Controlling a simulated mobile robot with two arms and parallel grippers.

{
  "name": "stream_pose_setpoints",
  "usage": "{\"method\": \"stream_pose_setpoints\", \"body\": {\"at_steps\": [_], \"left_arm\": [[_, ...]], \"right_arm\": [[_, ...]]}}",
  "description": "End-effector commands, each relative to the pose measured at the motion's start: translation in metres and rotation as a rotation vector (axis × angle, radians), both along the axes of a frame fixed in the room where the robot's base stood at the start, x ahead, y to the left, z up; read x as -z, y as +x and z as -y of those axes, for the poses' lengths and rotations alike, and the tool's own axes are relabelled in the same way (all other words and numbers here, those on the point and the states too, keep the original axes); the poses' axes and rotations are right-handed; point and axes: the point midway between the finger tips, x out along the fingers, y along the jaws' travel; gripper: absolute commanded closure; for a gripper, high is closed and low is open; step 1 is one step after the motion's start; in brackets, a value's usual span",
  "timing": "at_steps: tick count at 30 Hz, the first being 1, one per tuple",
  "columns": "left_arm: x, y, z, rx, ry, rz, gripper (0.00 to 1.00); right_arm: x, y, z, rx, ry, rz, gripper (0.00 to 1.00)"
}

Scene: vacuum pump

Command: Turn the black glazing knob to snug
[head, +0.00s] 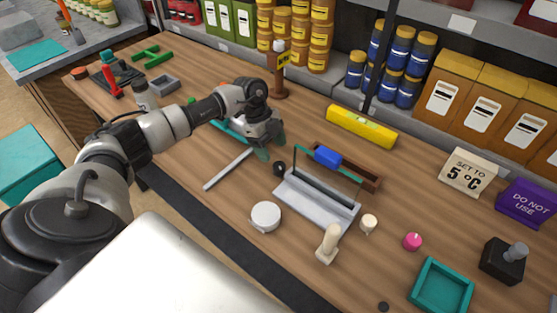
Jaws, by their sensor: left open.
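A black round knob (280,168) sits at the left end of a grey fixture (312,202) with an upright green-edged pane frame (330,163). I take this to be the glazing knob; how tight it is cannot be seen. My left gripper (270,146) is open, with green fingertips, just above and left of the knob in the picture. I see nothing between its fingers, and it appears apart from the knob. My right gripper is not in view.
A yellow level (361,126) lies behind. A teal tray (441,288) is at front right.

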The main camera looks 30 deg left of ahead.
Motion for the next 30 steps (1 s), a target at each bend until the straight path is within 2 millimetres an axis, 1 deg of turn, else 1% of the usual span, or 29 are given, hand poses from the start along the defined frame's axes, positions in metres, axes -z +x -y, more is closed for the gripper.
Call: {"method": "stream_pose_setpoints", "body": {"at_steps": [1, 3, 9, 14, 21, 23, 30], "left_arm": [[0.008, -0.001, 0.005, 0.002, -0.003, -0.004, 0.35], [0.02, -0.001, 0.01, 0.002, -0.001, -0.004, 0.35], [0.045, -0.001, 0.02, 0.002, -0.001, -0.001, 0.35], [0.052, -0.001, 0.022, 0.002, 0.0, 0.002, 0.35], [0.053, -0.001, 0.022, 0.002, 0.0, 0.002, 0.35], [0.053, -0.001, 0.022, 0.002, 0.0, 0.002, 0.43], [0.053, -0.001, 0.022, 0.002, 0.0, 0.002, 0.8]], "right_arm": [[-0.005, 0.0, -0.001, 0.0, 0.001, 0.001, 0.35], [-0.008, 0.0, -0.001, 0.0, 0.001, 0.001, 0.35], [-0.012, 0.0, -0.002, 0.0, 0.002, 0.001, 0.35], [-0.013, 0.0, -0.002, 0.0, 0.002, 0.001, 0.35], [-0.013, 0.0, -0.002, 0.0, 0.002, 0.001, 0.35], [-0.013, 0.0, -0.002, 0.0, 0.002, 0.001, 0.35], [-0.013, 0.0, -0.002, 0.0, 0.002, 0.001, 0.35]]}}
